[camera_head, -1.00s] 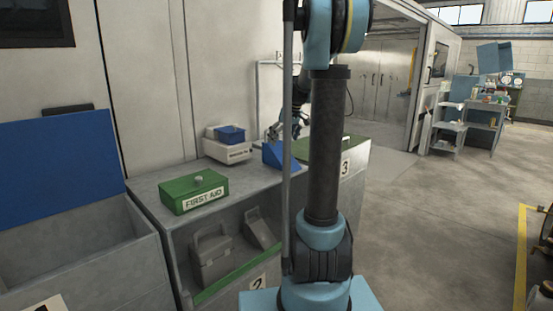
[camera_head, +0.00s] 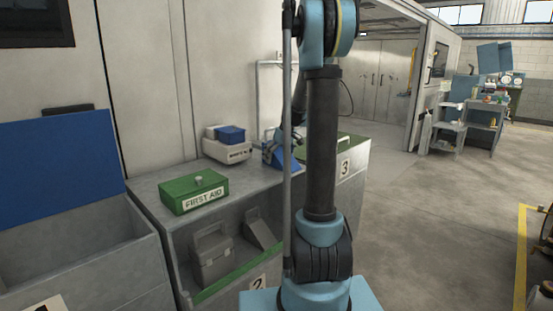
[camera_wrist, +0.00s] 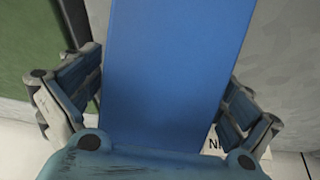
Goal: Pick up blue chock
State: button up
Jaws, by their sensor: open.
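The blue chock (camera_head: 274,156) is on the grey bench top, partly hidden by my gripper and arm in the head view. In the wrist view the blue chock (camera_wrist: 165,70) fills the middle, its broad blue face running between my fingers. My gripper (camera_wrist: 165,95) is open around it, one finger on each side. The left finger looks close to the chock's edge, and so does the right one; I cannot tell whether either touches. In the head view my gripper (camera_head: 283,150) is down at the chock, mostly hidden behind my arm.
A white box with a blue bin (camera_head: 230,135) stands just left of the chock. A green first aid box (camera_head: 194,190) sits nearer on the bench. A green lid (camera_head: 325,148) lies to the right. Grey cases (camera_head: 212,258) stand on the shelf below.

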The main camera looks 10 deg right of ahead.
jog(key=shift+c, duration=0.3)
jog(key=c, duration=1.8)
jog(key=shift+r, duration=0.1)
